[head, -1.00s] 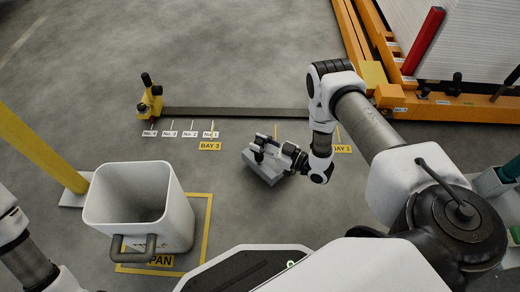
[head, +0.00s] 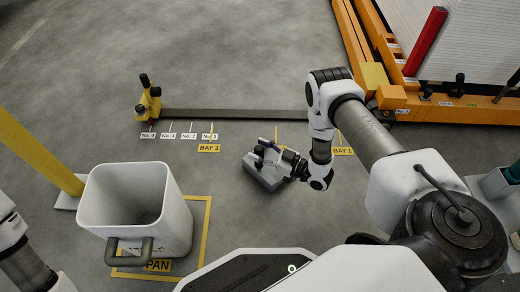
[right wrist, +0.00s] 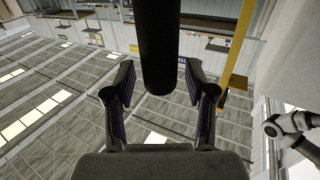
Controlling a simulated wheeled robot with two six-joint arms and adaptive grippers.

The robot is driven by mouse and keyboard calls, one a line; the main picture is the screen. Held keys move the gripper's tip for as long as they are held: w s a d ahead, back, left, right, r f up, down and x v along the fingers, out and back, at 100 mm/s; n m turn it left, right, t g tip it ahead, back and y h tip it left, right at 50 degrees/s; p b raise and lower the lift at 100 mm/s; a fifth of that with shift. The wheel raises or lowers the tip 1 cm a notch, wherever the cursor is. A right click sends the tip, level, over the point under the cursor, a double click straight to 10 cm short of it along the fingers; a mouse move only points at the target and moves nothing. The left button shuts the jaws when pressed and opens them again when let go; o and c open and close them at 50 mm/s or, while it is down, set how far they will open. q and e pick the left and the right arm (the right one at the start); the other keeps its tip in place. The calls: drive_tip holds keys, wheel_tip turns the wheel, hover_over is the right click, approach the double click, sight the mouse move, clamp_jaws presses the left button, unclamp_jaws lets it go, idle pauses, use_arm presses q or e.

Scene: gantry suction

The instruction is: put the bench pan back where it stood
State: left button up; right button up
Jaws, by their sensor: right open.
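The bench pan appears to be the white, open-topped bin (head: 172,222) with a grey bar handle (head: 129,249), at lower left in the head view. It stands upright, over a yellow floor outline (head: 207,225) marked PAN; its left base edge is hidden. My right gripper (head: 262,152) is well right of the bin, low over the floor, open. A grey block (head: 263,175) shows just beneath it; I cannot tell whether it belongs to the gripper. In the right wrist view a dark cylinder (right wrist: 159,45) appears between the spread fingers, without visible contact. My left gripper is out of frame.
A yellow post (head: 40,150) stands left of the bin. A dark floor rail (head: 235,114) runs behind, with a yellow stop (head: 148,103) at its left end. An orange frame (head: 465,108) with white panels is at upper right. Floor between bin and right gripper is clear.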

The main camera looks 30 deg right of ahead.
drive_tip(key=shift+s+d+r, duration=0.15)
drive_tip(key=p+v, duration=0.6)
drive_tip(key=v, duration=0.5)
drive_tip(key=w+a+f+m+g+h, duration=0.1)
drive_tip(key=a+f+m+g+h, duration=0.3)
drive_tip(key=a, duration=0.4)
drive_tip(key=s+r+m+g+h, duration=0.1)
drive_tip(key=s+r+g, duration=0.3)
drive_tip(key=s, duration=0.5)
drive_tip(key=s+r+m+g+h, duration=0.1)
drive_tip(key=s+r+g+h, duration=0.3)
drive_tip(key=s+g, duration=0.3)
drive_tip(key=shift+s+a+m+h, duration=0.3)
drive_tip(key=shift+s+m, duration=0.1)
drive_tip(key=shift+s, duration=0.55)
